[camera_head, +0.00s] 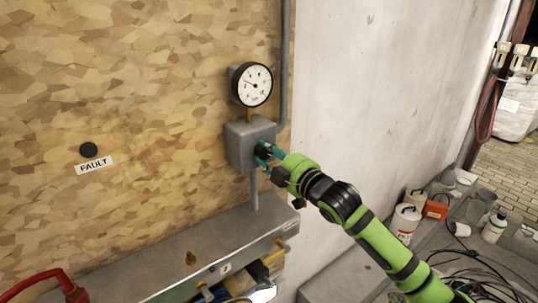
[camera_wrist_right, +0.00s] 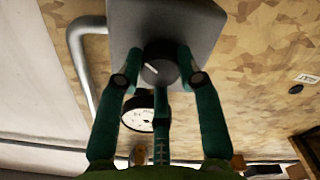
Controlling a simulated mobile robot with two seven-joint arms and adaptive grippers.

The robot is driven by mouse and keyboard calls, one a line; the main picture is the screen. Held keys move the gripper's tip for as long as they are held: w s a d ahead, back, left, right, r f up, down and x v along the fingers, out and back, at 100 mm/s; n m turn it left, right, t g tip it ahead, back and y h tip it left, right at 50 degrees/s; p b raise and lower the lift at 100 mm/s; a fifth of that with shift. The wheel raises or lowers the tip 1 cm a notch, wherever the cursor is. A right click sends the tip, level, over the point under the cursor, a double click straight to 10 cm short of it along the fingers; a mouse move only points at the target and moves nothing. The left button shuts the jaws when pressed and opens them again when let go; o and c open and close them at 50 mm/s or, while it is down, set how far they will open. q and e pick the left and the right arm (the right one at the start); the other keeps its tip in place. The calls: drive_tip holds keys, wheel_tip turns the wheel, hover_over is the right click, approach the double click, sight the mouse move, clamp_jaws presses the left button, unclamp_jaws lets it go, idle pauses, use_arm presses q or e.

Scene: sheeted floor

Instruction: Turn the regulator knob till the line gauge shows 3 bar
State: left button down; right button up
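The line gauge (camera_head: 257,85) is a round white dial with a black rim on the wall; its needle points left and slightly up, and its numbers are too small to read. Below it is a grey regulator box (camera_head: 243,146). The dark round regulator knob (camera_wrist_right: 161,70) on the box's face has a white pointer line, tilted in the right wrist view. My right gripper (camera_head: 265,153) has its teal fingers around the knob, seemingly touching its sides; they also show in the right wrist view (camera_wrist_right: 160,76). In the head view the fingers mostly hide the knob. My left gripper is out of view.
A grey shelf (camera_head: 190,248) juts out below the box. A black round button (camera_head: 88,149) above a FAULT label (camera_head: 94,165) is at left, with a red hose (camera_head: 40,280) below. Cans, bottles and cables clutter the floor at right.

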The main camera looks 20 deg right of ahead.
drive_tip(key=shift+r+m+p, duration=0.15)
drive_tip(key=shift+m+p, duration=0.35)
drive_tip(key=shift+p, duration=0.1)
drive_tip(key=shift+m, duration=0.3)
drive_tip(key=o, duration=1.1)
drive_tip(key=shift+o, duration=0.2)
drive_tip(key=v, duration=1.2)
